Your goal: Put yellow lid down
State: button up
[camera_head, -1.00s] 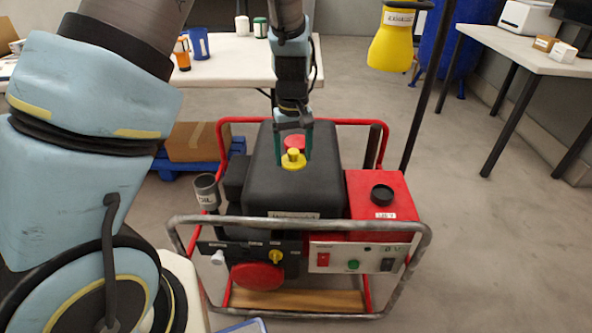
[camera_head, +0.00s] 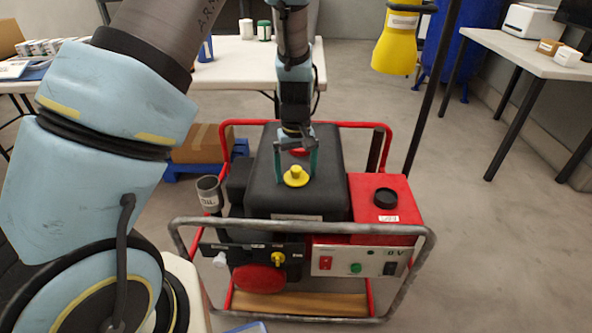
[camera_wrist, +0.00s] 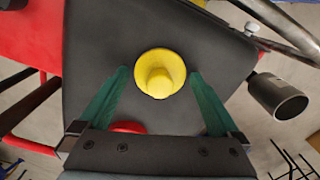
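The yellow lid (camera_head: 296,177), a round disc with a raised knob, is at the top of the black housing (camera_head: 325,195) of the red-framed pump. In the wrist view the lid (camera_wrist: 160,74) appears upright and centred just beyond the fingertips. My gripper (camera_head: 296,174) points down over the housing, its green fingers on either side of the lid. In the wrist view my gripper (camera_wrist: 159,75) is open, with gaps between both fingertips and the lid. Whether the lid's underside fully touches the housing is hard to tell.
A red round part (camera_head: 299,153) lies behind the lid, partly hidden by my gripper. A grey oil pipe (camera_head: 208,193) stands left of the housing. A metal tube frame (camera_head: 300,225) surrounds the pump.

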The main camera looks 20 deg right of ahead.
aim_at(296, 168)
jog(key=shift+r, duration=0.1)
notch_tip(296, 168, up, 12)
jog(key=s+a+r, duration=0.1)
jog(key=s+a, duration=0.1)
jog(key=a, duration=1.3)
jog(key=s+a+r+t, duration=0.1)
jog(key=s+a+r, duration=0.1)
jog(key=a, duration=1.3)
jog(key=shift+r+t, duration=0.2)
jog(key=shift+t, duration=0.1)
jog(key=shift+a+p, duration=0.1)
jog(key=shift+p, duration=0.25)
